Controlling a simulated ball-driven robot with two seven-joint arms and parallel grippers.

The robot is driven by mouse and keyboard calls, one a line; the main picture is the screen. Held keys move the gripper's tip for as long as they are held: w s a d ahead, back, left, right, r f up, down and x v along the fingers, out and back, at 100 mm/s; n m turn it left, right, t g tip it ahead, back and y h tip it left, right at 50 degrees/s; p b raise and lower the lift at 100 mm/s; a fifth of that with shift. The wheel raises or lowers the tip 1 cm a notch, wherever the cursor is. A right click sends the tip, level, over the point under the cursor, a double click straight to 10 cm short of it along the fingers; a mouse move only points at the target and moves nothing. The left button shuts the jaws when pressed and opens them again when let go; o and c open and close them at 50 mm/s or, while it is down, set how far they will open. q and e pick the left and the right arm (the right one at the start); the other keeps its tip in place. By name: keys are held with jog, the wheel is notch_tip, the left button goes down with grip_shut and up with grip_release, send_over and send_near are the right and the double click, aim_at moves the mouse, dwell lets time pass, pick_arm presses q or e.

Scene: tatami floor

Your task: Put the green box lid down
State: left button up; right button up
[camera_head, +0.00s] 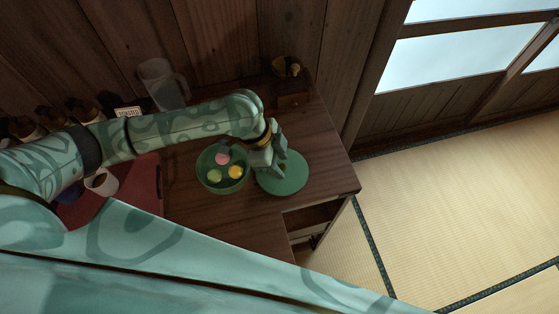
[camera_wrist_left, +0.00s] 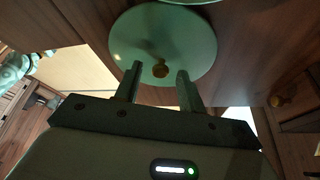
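The green box lid (camera_head: 285,180) is a round disc that appears to lie flat on the dark wooden table, just right of the open round green box (camera_head: 206,184). In the left wrist view the lid (camera_wrist_left: 195,45) has a small brown knob (camera_wrist_left: 160,70) at its middle. My left gripper (camera_head: 275,170) is over the lid. Its two fingers (camera_wrist_left: 157,82) are apart, with the knob showing between and just beyond their tips, not gripped. The box holds pink, yellow and green round pieces.
A clear jug (camera_head: 160,85) stands at the back left. A dark bowl (camera_head: 286,67) is at the back right, near a small wooden box (camera_head: 293,100). A white cup (camera_head: 102,182) is left, by a red cloth (camera_head: 147,180). The table (camera_head: 335,160) ends right of the lid.

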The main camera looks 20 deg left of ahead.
pick_arm(q)
jog(key=p+v, duration=0.3)
jog(key=v, duration=0.8)
jog(key=shift+r+p, duration=0.25)
jog(key=shift+p, duration=0.15)
jog(key=shift+s, duration=0.1)
